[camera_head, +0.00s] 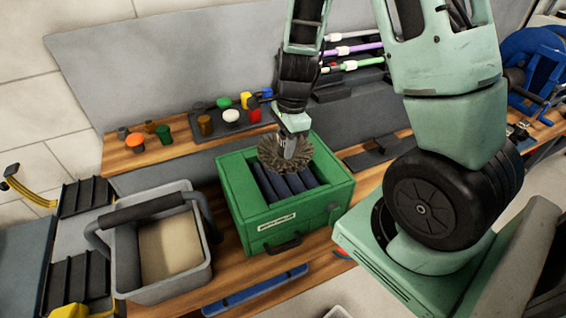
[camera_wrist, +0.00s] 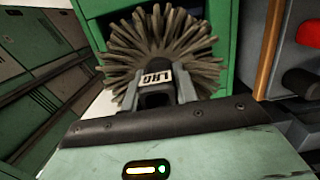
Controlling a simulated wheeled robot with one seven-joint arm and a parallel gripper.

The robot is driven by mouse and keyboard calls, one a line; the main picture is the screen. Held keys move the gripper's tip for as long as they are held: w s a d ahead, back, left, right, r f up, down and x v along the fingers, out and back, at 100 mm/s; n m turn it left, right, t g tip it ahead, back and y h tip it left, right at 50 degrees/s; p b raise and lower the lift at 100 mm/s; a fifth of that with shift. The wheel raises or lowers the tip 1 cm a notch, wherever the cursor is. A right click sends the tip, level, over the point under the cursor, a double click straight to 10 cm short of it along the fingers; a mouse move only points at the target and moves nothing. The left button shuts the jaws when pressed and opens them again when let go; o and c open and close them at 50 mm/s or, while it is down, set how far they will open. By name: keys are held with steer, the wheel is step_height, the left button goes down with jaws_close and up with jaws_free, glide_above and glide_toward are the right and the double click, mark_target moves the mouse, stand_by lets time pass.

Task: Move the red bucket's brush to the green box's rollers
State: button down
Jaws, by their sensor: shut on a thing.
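My gripper (camera_head: 293,133) is shut on a round duct brush (camera_head: 278,158) with grey-brown bristles. The green box also shows behind the brush in the wrist view (camera_wrist: 98,8). No red bucket is clearly visible.
A grey bucket (camera_head: 205,270) with a dark handle and a tan inside stands left of the box. Several coloured knobs (camera_head: 231,116) sit behind it. A blue tray (camera_head: 254,291) lies in front. Rods with coloured handles (camera_head: 352,49) rest at the back.

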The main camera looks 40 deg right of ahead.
mark_target(286, 162)
steer(key=shift+f, duration=3.15)
steer(key=shift+f, duration=0.2)
steer(key=c, duration=1.1)
jaws_free()
steer(key=shift+r, duration=0.2)
